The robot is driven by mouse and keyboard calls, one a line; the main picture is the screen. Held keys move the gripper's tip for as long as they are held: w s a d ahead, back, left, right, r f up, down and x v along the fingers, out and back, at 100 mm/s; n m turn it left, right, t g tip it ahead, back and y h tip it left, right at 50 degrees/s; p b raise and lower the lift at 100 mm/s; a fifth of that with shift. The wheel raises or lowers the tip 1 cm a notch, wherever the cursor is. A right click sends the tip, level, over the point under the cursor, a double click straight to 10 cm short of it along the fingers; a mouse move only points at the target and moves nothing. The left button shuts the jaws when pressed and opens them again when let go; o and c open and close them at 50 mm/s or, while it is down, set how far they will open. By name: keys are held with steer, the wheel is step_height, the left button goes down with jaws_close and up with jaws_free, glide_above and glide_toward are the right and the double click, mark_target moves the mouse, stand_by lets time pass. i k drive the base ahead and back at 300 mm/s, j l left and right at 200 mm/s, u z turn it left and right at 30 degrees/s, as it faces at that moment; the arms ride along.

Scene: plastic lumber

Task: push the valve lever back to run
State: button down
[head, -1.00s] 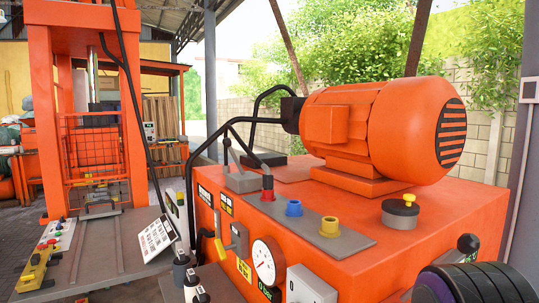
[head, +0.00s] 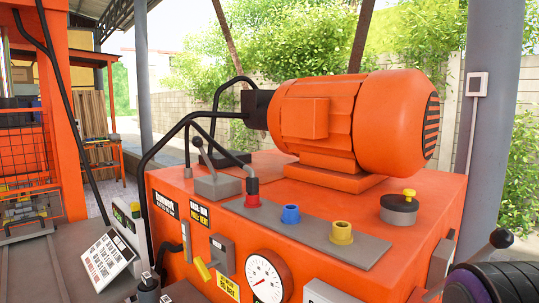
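The orange power unit (head: 380,240) fills the middle and right of the head view. A thin lever with a dark ball knob (head: 198,143) stands on a grey block (head: 217,185) at its top left corner, leaning left. A yellow-handled lever (head: 203,270) sits low on the front face, angled downward. Another dark ball knob (head: 501,238) on a short rod sticks out at the right. I cannot tell which one is the valve lever; no run marking is readable. My gripper is not in view; a dark ringed part of my arm shows at the bottom right.
An orange motor (head: 350,120) sits on top. A plate with red, blue and yellow fittings (head: 315,235), a yellow-topped cap (head: 399,208) and a gauge (head: 265,278) are close by. Black hoses (head: 160,150) arch at left. An orange press frame (head: 65,110) stands far left.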

mark_target(197, 140)
steer(key=k+j+z, duration=0.1)
steer(key=j+z, duration=0.35)
steer(key=j, duration=1.95)
steer(key=k+j, duration=0.1)
steer(key=j, duration=0.7)
steer(key=j+z, duration=0.1)
steer(key=j, duration=0.65)
steer(key=k+l+u, duration=0.15)
steer(key=k+l, duration=0.25)
steer(key=k, duration=0.2)
steer(key=i+j+z, duration=0.15)
steer(key=i+j, duration=0.25)
steer(key=i, duration=0.1)
